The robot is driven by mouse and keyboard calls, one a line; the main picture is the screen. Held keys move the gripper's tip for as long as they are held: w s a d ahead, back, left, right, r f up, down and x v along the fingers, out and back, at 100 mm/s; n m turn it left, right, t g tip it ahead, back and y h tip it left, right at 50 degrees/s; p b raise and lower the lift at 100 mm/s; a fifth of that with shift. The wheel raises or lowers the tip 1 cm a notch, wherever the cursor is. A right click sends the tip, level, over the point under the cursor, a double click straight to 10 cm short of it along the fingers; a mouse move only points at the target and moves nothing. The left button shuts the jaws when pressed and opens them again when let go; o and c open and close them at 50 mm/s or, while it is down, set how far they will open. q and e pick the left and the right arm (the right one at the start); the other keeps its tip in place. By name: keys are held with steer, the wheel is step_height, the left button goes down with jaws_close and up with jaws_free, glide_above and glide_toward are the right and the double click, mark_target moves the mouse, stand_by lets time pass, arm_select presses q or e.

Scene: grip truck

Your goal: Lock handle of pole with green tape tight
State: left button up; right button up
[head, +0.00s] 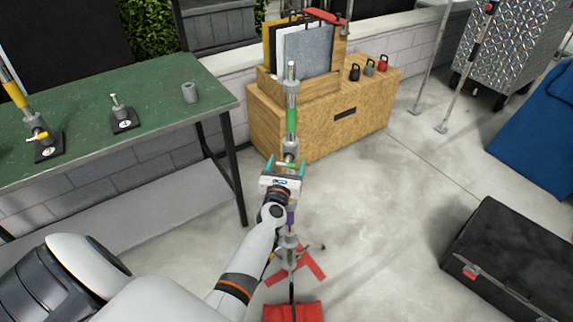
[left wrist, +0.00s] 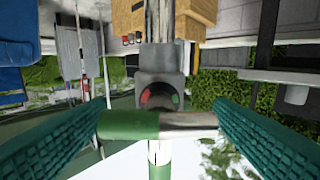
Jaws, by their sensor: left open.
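The silver pole with green tape (head: 291,122) stands upright in the middle of the head view, in front of the wooden cabinet. My left gripper (head: 286,163) is at the pole, below the green tape. Its teal fingers are apart. In the left wrist view, a green and silver bar (left wrist: 158,125), which looks like the handle, lies crosswise between the open fingers (left wrist: 160,130). Its ends are close to both pads; I cannot tell if they touch. A grey clamp head (left wrist: 160,92) sits behind it. My gripper hides part of the pole in the head view.
A red stand base or bag (head: 292,311) lies at the pole's foot. A green-topped table (head: 150,90) with pole bases stands left. A wooden cabinet (head: 340,113) is behind, a black case (head: 515,255) at right. The floor between is clear.

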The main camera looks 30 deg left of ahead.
arm_select(q)
steer(key=shift+w, duration=0.1)
steer(key=c, duration=1)
